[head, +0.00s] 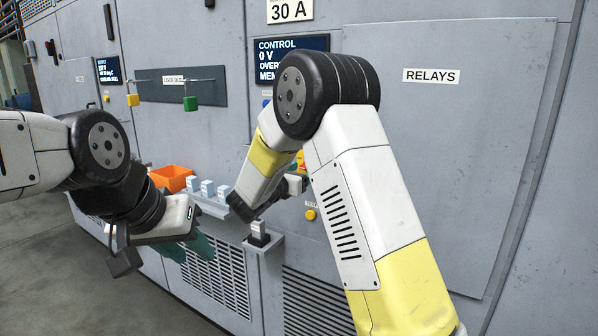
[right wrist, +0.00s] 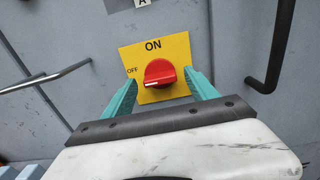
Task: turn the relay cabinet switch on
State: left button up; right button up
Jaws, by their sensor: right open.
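The relay cabinet switch is a red rotary knob (right wrist: 160,73) on a yellow plate (right wrist: 178,48), with ON at the top and OFF at the left. A white mark on the knob lies low on its left side, toward the OFF side. My right gripper (right wrist: 161,88) is open, with one teal finger on each side of the knob; I cannot tell if they touch it. In the head view my right arm mostly hides the switch. The RELAYS door (head: 450,130) is to its right. My left gripper (head: 187,248) hangs apart from the cabinet switch.
A dark bar handle (right wrist: 275,50) stands right of the switch, and a thin metal rod (right wrist: 45,80) is at left. An orange bin (head: 171,178) and small light blocks (head: 207,188) sit on a ledge. Green (head: 190,103) and yellow (head: 133,99) padlocks hang from levers.

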jog(key=c, duration=1.4)
jog(key=shift+o, duration=0.2)
jog(key=shift+m, duration=8.9)
jog(key=shift+f, duration=0.1)
